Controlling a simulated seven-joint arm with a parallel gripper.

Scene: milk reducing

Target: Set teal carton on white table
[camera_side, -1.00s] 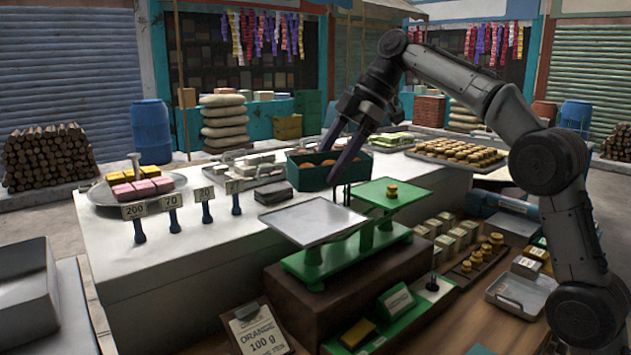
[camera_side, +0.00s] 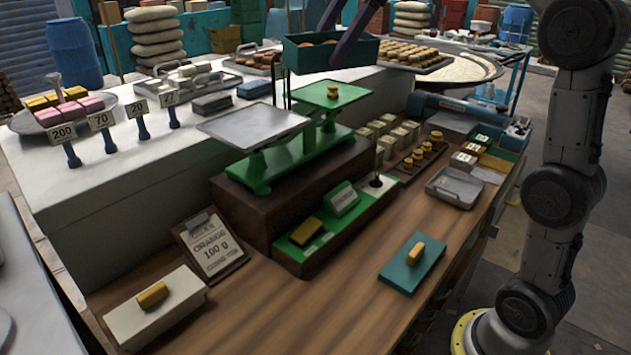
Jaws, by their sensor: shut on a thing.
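The teal carton (camera_side: 308,59) is an open-topped box with brown-orange round items in it. It is near the top of the side view, held in the air and roughly level. My gripper (camera_side: 350,45) is shut on the carton; one dark purple finger reaches down at its right part, and the upper gripper is cut off by the frame's top. The white table (camera_side: 110,195) is the large pale counter on the left and behind. The carton appears behind and above the scale's green plate (camera_side: 328,95); its exact height and depth are unclear.
A green scale (camera_side: 275,165) with a grey pan (camera_side: 253,125) stands on a brown block.

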